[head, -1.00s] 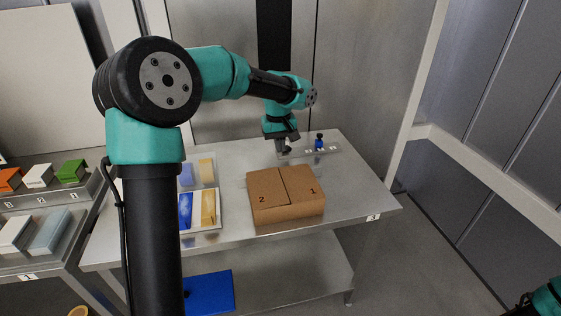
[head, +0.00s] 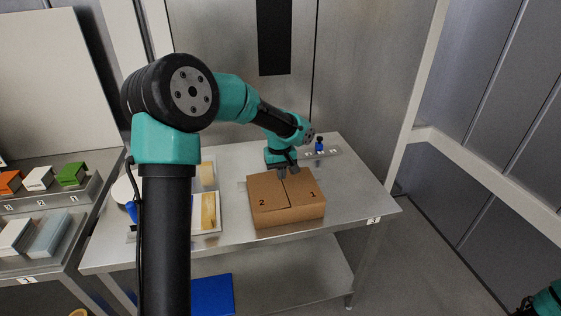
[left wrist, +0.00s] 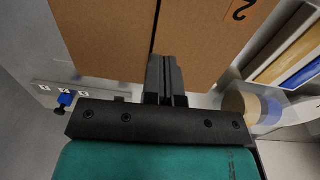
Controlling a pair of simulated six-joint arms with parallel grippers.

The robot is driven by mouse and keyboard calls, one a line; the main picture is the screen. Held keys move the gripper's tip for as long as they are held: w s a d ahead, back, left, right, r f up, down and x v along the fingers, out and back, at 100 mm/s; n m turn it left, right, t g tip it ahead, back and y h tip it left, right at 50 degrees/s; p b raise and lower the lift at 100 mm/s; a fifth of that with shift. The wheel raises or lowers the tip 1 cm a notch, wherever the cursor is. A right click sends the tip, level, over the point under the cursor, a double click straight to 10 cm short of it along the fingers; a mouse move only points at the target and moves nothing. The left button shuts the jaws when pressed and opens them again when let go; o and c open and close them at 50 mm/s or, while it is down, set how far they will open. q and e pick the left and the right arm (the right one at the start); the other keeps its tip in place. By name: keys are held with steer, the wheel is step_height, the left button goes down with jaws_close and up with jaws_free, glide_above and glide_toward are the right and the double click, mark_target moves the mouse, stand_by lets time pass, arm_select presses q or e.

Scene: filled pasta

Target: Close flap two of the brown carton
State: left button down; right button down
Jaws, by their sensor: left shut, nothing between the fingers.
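The brown carton (head: 287,213) stands on the steel table, its top covered by two flaps that lie flat or nearly flat. Flap two (head: 265,192), marked 2, is on the left and flap one (head: 305,186), marked 1, is on the right, with a dark seam between them. My left gripper (head: 283,174) is shut and empty at the carton's far edge, near the seam. In the left wrist view its closed fingers (left wrist: 165,80) lie over the seam, with flap two (left wrist: 215,40) to the right. I cannot tell whether they touch the cardboard.
A white tray (head: 219,225) with yellow contents is left of the carton. A small blue item (head: 319,146) stands on a strip (head: 335,153) behind it. A shelf (head: 45,208) with coloured boxes is at far left. The table's right side is clear.

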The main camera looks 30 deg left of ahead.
mark_target(282, 188)
arm_select(q)
steer(key=shift+f, duration=2.15)
steer(key=shift+f, duration=0.1)
steer(key=shift+d+f+g, duration=0.15)
steer(key=shift+f+g, duration=0.15)
steer(key=shift+f, duration=0.5)
steer(key=shift+r, duration=0.85)
steer(key=shift+w+r, duration=0.1)
steer(key=shift+r, duration=0.05)
